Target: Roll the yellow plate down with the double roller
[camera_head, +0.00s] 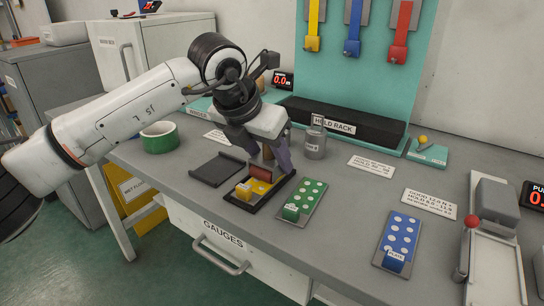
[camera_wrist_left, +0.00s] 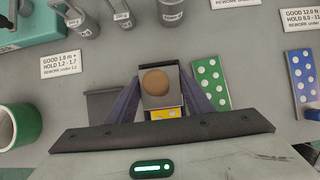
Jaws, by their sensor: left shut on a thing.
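The yellow plate (camera_head: 247,188) with pale dots lies in a dark tray (camera_head: 233,201) near the table's front edge. My left gripper (camera_head: 263,157) is above the plate's far part, shut on the double roller. The roller's reddish-brown part (camera_head: 260,173) shows just over the plate. In the left wrist view the grey roller body (camera_wrist_left: 158,99) with a round brown knob (camera_wrist_left: 156,82) sits between my purple fingers (camera_wrist_left: 158,95). A strip of the yellow plate (camera_wrist_left: 166,113) shows below it. Whether roller and plate touch is unclear. My right gripper is out of view.
An empty dark grey rest (camera_head: 216,169) lies left of the tray. The green plate (camera_head: 302,201) lies close on the right, the blue plate (camera_head: 396,240) farther right. A grey weight (camera_head: 316,143) stands behind, and green tape (camera_head: 160,137) sits at left.

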